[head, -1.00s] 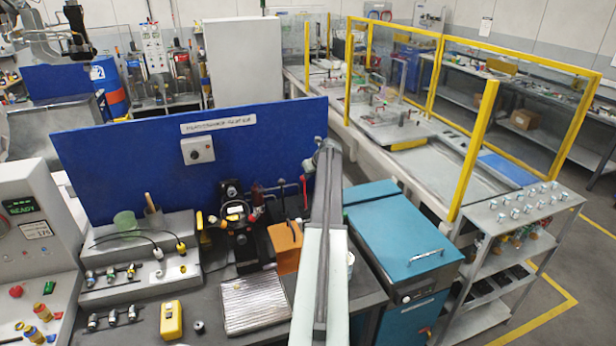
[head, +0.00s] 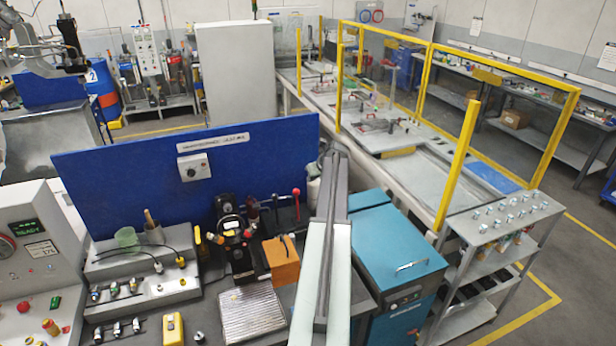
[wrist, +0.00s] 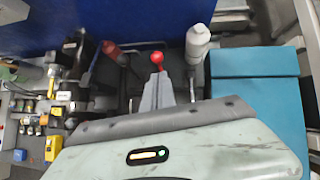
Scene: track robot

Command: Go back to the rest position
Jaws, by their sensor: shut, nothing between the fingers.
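My arm (head: 328,240) reaches forward over the bench in the head view, and its far end hides my gripper there. In the wrist view my gripper (wrist: 158,78) shows as narrow grey fingers close together, with nothing held between them. Just past the fingertips in that picture is a lever with a red ball knob (wrist: 157,58); I cannot tell the gap in depth. The same red-knobbed lever (head: 296,192) stands at the back of the bench in the head view, left of my arm.
A blue panel (head: 120,185) stands behind the bench. A teal cabinet (head: 400,245) and grey shelf cart (head: 515,215) stand right. Bare floor (head: 590,290) shows at far right.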

